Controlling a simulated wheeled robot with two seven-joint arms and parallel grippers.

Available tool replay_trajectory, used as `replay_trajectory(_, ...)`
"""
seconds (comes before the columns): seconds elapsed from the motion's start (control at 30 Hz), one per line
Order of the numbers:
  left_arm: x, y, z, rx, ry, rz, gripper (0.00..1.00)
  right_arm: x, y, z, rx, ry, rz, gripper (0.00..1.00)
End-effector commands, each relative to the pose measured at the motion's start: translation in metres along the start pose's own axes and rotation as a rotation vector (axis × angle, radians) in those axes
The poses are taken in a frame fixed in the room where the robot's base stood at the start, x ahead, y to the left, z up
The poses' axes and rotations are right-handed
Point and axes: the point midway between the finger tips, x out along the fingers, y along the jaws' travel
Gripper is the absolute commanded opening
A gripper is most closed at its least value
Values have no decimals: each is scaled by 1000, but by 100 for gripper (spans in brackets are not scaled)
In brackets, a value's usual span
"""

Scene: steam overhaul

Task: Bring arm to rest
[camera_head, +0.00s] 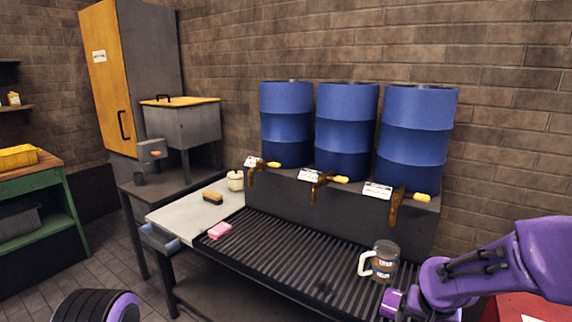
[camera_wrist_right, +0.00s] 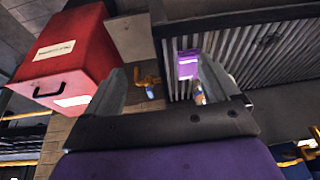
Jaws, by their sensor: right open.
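My right arm (camera_head: 500,268), purple with dark parts, comes in from the right over the front right of the ribbed drip tray (camera_head: 290,260). My right gripper (camera_wrist_right: 163,68) is open, its two grey fingers wide apart in the right wrist view. I see nothing held between them. A glass mug (camera_head: 384,262) with a white handle and a brown and blue label stands upright on the tray, left of the arm in the head view. My left gripper is out of view; a black and purple part of mine (camera_head: 97,306) shows at the bottom left.
Three blue barrels (camera_head: 346,130) with taps stand behind the tray. A pink sponge (camera_head: 220,230) lies at the tray's left end. A brush (camera_head: 212,197) and small pot (camera_head: 236,180) are on the pale worktop (camera_head: 180,215). A red box (camera_wrist_right: 65,50) shows in the wrist view.

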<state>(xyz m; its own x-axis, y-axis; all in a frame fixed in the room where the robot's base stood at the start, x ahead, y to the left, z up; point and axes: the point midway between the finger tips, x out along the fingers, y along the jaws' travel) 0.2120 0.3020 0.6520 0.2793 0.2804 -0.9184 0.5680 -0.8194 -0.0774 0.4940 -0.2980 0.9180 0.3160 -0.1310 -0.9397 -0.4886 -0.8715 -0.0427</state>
Motion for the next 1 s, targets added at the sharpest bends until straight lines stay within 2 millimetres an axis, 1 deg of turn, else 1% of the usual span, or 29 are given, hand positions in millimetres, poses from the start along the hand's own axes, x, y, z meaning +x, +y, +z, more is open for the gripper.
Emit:
replay_trajectory(0.3, 0, 0, 0, 0, 1, 1, 0, 2, -17, -22, 2, 178, -116, 89)
replay_trajectory(0.37, 0, 0, 0, 0, 1, 1, 0, 4, -21, -24, 4, 221, -142, 89)
replay_trajectory(0.47, 0, 0, 0, 0, 1, 1, 0, 15, -24, -23, 10, 288, -178, 89)
replay_trajectory(0.57, 0, 0, 0, 0, 1, 0, 0, 36, -22, -10, 20, 348, -199, 89)
replay_trajectory(0.63, 1, 0, 0, 0, 1, 1, 0, 57, -14, 8, 32, 384, -199, 89)
replay_trajectory(0.67, 1, 0, 0, 0, 1, 1, 0, 69, -7, 21, 38, 395, -191, 89)
replay_trajectory(0.7, 1, 0, 0, 0, 1, 1, 0, 88, 6, 45, 49, 404, -171, 89)
replay_trajectory(0.77, 1, 0, 0, 0, 1, 1, 0, 113, 30, 87, 62, 405, -125, 89)
replay_trajectory(0.8, 0, 0, 0, 0, 1, 1, 0, 126, 48, 116, 68, 391, -89, 89)
replay_trajectory(0.87, 0, 0, 0, 0, 1, 1, 0, 140, 74, 161, 73, 353, -33, 89)
replay_trajectory(0.9, 0, 0, 0, 0, 1, 1, 0, 146, 90, 190, 75, 317, 2, 89)
replay_trajectory(0.97, 0, 0, 0, 0, 1, 1, 0, 152, 110, 229, 75, 247, 47, 89)
replay_trajectory(1.0, 0, 0, 0, 0, 1, 1, 0, 155, 120, 253, 67, 194, 72, 89)
